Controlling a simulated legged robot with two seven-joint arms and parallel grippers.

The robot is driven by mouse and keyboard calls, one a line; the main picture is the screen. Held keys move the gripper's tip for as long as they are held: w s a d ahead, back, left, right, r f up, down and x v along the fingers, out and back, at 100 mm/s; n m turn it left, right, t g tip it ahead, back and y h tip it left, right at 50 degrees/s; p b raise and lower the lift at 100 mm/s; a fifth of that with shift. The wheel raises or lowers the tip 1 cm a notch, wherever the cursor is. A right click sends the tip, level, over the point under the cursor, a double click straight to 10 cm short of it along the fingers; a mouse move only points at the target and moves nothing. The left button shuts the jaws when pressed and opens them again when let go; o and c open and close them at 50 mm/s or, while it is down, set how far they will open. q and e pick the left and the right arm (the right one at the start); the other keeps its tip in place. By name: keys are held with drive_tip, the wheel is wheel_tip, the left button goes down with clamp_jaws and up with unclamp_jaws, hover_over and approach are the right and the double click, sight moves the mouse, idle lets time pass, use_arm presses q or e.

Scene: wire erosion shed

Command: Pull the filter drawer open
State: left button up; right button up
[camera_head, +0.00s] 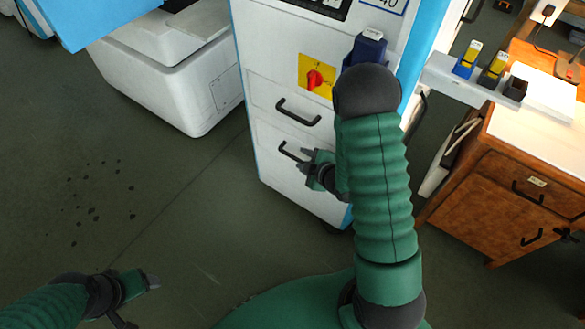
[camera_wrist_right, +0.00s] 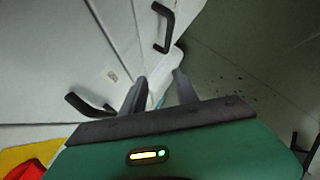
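The white cabinet (camera_head: 315,195) has two stacked drawer fronts, both looking flush. The upper one has a black bar handle (camera_head: 298,112), also in the wrist view (camera_wrist_right: 88,106). The lower one has a similar handle (camera_head: 290,151), seen ahead of the fingers in the wrist view (camera_wrist_right: 165,28). I cannot read which is the filter drawer. My right gripper (camera_head: 307,159) is beside the right end of the lower handle; in the wrist view its fingers (camera_wrist_right: 158,92) are apart with nothing between them. My left gripper (camera_head: 138,300) is open and empty, low over the floor.
A red rotary switch (camera_head: 315,79) on a yellow plate sits above the drawers. A white machine base (camera_head: 170,85) stands left of the cabinet. A wooden bench (camera_head: 500,190) stands at right. The floor (camera_head: 190,220) in front of the cabinet is clear, with dark spots at left.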

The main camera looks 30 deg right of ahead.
sight(294, 156)
drive_tip(key=s+d+f+n+t+y+b, duration=0.1)
drive_tip(key=s+d+f+n+t+b, duration=0.1)
drive_tip(key=s+f+n+t+b, duration=0.3)
drive_tip(key=s+d+f+t+b, duration=0.1)
drive_tip(key=s+f+b, duration=0.15)
drive_tip(key=f, duration=0.45)
drive_tip(key=w+b, duration=0.1)
drive_tip(key=w, duration=0.4)
drive_tip(key=w+b, duration=0.2)
drive_tip(key=w, duration=0.4)
drive_tip(key=w+f+b, duration=0.1)
drive_tip(key=w, duration=0.5)
drive_tip(key=shift+a+f, duration=0.1)
use_arm(q)
drive_tip(key=s+x, duration=0.3)
drive_tip(key=x, duration=1.1)
drive_tip(key=shift+x, duration=0.75)
use_arm(e)
drive_tip(key=shift+w+a, duration=0.1)
drive_tip(key=shift+w, duration=0.2)
use_arm(q)
drive_tip(key=shift+s, duration=0.25)
use_arm(e)
drive_tip(key=c, duration=0.7)
clamp_jaws()
use_arm(q)
drive_tip(key=shift+b, duration=0.3)
use_arm(e)
drive_tip(key=shift+s+f, duration=0.1)
